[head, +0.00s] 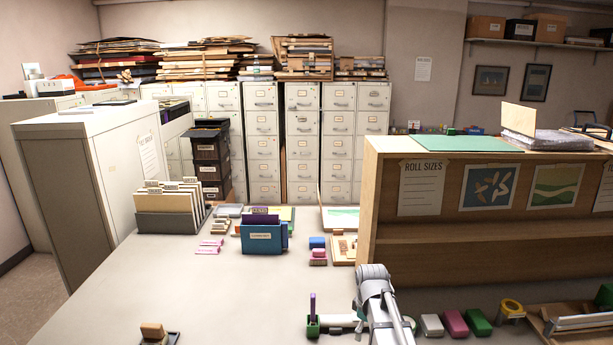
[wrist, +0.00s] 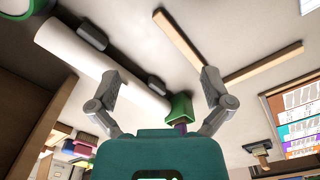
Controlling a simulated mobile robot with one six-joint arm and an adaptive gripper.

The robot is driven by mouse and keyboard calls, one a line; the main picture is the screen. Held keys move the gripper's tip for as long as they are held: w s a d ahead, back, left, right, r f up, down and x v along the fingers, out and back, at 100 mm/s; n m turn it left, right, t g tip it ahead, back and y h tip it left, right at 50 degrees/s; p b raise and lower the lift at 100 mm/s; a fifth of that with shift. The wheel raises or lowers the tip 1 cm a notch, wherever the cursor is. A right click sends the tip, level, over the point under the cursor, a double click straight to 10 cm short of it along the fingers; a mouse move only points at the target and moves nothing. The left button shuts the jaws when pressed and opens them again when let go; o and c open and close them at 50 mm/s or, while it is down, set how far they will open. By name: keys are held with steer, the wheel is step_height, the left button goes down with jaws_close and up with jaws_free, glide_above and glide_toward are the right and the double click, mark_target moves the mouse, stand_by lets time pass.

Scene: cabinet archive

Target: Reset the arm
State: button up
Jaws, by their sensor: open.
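In the wrist view my gripper (wrist: 158,78) has its two grey fingers spread wide, with nothing held between them. The teal body at the bottom of that view is my own gripper's base. Beyond the fingers are a long white roll (wrist: 90,60) and a green holder (wrist: 179,106), both on the pale tabletop. In the head view my grey arm rises from the bottom edge, in front of the wooden shelf unit. The fingers cannot be made out there.
The table (head: 230,300) has free room at front left. The wooden shelf unit (head: 450,248) stands close to my arm. A blue file box (head: 262,238) stands further back.

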steer(key=s+m, duration=1)
steer(key=s, duration=0.3)
steer(key=shift+s, duration=0.15)
steer(key=shift+d, duration=0.1)
stand_by(0.7)
